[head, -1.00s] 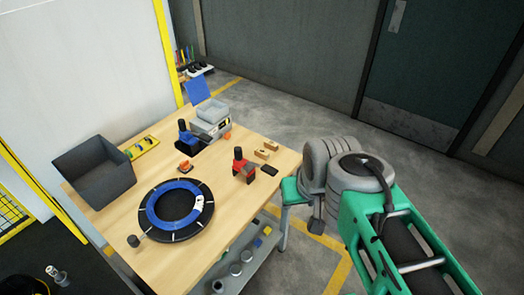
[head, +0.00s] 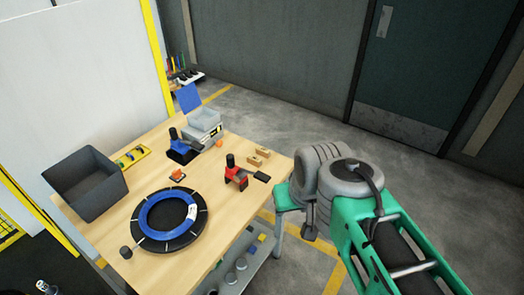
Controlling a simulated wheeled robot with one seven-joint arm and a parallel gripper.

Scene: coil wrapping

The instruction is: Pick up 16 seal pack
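I cannot tell for sure which thing is the seal pack. A small orange and dark item (head: 177,175) lies on the wooden table (head: 120,228), between the blue tool and the black and blue ring. Two small tan blocks (head: 259,157) lie near the table's far right edge. Labels are too small to read. My green and grey arm (head: 375,220) stands to the right of the table, apart from these items. Its gripper is not visible in the head view.
The table also holds a dark grey bin (head: 85,183), a black and blue ring (head: 168,220), a red tool (head: 237,175), a blue tool (head: 181,150) and a grey machine (head: 204,126). A lower shelf (head: 232,272) holds several small items.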

